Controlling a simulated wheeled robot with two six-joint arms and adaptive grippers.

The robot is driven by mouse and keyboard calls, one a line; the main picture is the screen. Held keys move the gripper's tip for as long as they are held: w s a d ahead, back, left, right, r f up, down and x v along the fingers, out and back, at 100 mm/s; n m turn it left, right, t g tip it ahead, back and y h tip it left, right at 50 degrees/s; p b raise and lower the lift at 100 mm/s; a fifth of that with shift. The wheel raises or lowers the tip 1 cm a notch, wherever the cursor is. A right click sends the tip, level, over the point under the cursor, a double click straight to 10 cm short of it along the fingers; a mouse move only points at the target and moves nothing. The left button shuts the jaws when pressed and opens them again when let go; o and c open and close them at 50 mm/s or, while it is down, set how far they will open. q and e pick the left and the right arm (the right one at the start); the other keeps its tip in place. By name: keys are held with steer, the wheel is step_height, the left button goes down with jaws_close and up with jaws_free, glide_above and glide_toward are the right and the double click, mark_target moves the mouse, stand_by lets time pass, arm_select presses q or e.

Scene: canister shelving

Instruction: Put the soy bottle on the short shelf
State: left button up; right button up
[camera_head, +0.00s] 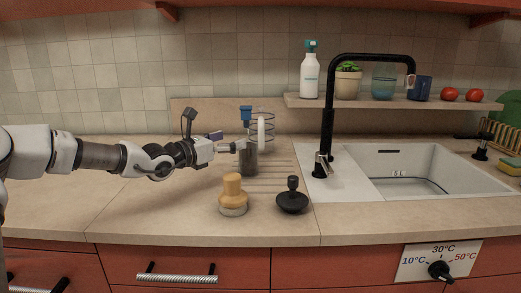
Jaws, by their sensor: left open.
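A dark, see-through bottle with a blue top (249,164) stands upright on the counter left of the sink; it looks like the soy bottle. My left gripper (240,147) is open and level with the bottle's upper body, with its fingers at the bottle's left side. Whether they touch or reach around it is too small to tell. The short wooden shelf (440,105) is on the wall behind the sink, at the right. My right gripper is not in view.
The shelf holds a white bottle (310,78), a potted plant (347,84), a glass jar (383,80), a blue mug (420,88) and tomatoes (450,94). A black faucet (328,115) rises before it. A wooden-topped brush (233,195) and black stopper-like object (292,197) stand in front.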

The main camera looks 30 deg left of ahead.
mark_target(248, 157)
arm_select(q)
steer(key=f, duration=0.1)
steer(key=s+f, duration=0.1)
steer(key=f, duration=0.1)
steer(key=shift+s+d, duration=0.25)
steer(key=f, duration=0.3)
steer(key=f+b, duration=0.1)
steer(key=shift+w+a+f, duration=0.15)
steer(key=shift+w+f, duration=0.1)
steer(key=shift+f, duration=0.1)
steer(key=x, duration=0.7)
steer(key=shift+w+r, duration=0.3)
steer(key=shift+r, duration=0.05)
steer(key=shift+s, duration=0.15)
steer(key=shift+c, duration=1)
steer(key=shift+r, duration=0.1)
steer(key=c, duration=1.5)
